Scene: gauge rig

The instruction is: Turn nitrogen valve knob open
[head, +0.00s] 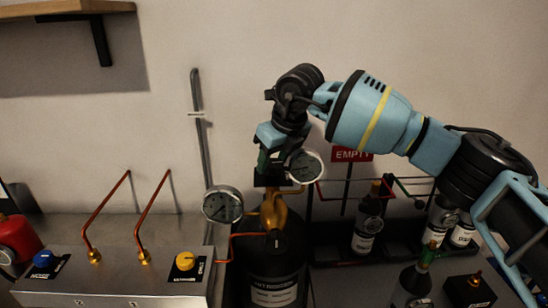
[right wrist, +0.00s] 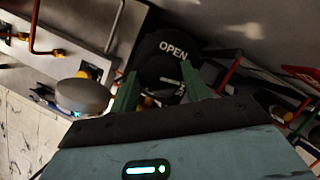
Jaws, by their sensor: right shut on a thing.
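The valve knob is a black round disc marked OPEN (right wrist: 172,47) in the right wrist view, and its raised middle (right wrist: 160,74) sits between my green fingers. In the head view the knob (head: 273,180) shows as a dark edge on top of the brass valve (head: 274,213) of a dark cylinder (head: 270,262). My right gripper (head: 268,166) points down from above and is shut on the knob; it also shows in the right wrist view (right wrist: 160,92). The fingers hide part of the knob. My left gripper is not in view.
Two round gauges flank the valve, one left (head: 222,204) and one right (head: 306,166). A metal panel (head: 120,285) with a blue knob (head: 44,258) and a yellow knob (head: 185,261) stands left. Bottles (head: 367,228) and a red EMPTY sign (head: 351,154) are at right.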

